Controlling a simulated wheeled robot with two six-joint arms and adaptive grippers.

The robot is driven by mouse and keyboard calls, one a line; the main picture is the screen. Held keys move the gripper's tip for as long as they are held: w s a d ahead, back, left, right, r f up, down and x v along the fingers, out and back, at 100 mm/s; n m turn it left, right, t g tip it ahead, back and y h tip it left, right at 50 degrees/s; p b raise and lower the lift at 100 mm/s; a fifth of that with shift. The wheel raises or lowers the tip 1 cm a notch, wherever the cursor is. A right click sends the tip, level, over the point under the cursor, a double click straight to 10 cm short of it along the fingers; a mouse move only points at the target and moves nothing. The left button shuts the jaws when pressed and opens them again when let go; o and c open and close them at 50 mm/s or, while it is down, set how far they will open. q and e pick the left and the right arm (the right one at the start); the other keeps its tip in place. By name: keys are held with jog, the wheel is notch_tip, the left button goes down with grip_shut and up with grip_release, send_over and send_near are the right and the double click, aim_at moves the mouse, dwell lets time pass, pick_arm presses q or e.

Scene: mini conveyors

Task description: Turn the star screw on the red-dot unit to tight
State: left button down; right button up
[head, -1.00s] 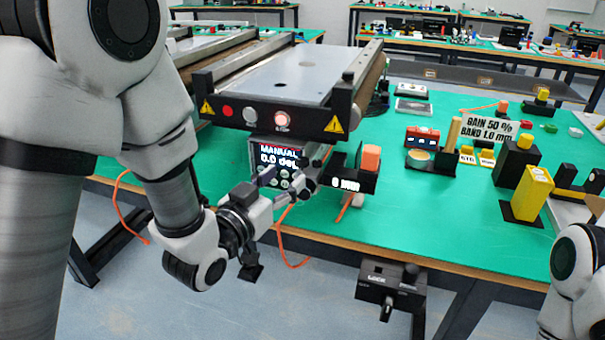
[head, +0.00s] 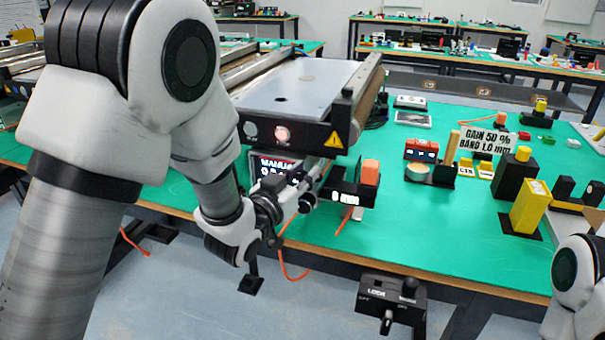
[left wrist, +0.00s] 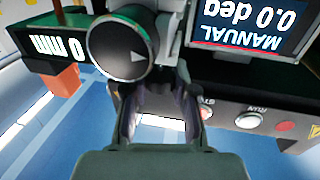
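My left gripper (head: 312,190) is by the end of this unit, left of the 0 mm readout (head: 345,198). In the left wrist view its fingers (left wrist: 158,100) are apart, with a dark round knob (left wrist: 122,52) bearing a pale arrow near their tips. I cannot make out a star screw. My right gripper is out of view.
An orange block (head: 370,172) stands by the readout. A black switch box (head: 390,298) hangs at the table's front edge. The green tabletop (head: 440,230) is clear in front.

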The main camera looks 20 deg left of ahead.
pick_arm(q)
jog(key=shift+m+h, duration=0.4)
jog(key=shift+h, duration=0.2)
jog(key=m+g+h, duration=0.1)
jog(key=h, duration=0.1)
jog(key=m+g+h+p, duration=0.1)
jog(key=shift+a+r+m+h, duration=0.1)
jog(key=shift+r+m+h, duration=0.05)
jog(key=shift+m+h, duration=0.2)
jog(key=m+g+h+p, duration=0.5)
jog(key=m+g+h, duration=0.1)
jog(key=g+h, duration=0.1)
jog(key=shift+w, duration=0.1)
jog(key=m+g+h+p, duration=0.1)
jog(key=m+g, duration=0.2)
jog(key=g, duration=0.1)
jog(key=shift+h, duration=0.25)
jog(key=shift+m+g+h, duration=0.3)
jog(key=shift+m+g, duration=1.05)
jog(key=shift+g, duration=0.75)
jog(key=c, duration=0.9)
grip_release()
jog(key=shift+d+g, duration=0.2)
jog(key=shift+g, duration=0.2)
jog(key=shift+a, duration=0.1)
jog(key=a, duration=1.1)
jog(key=shift+a, duration=0.4)
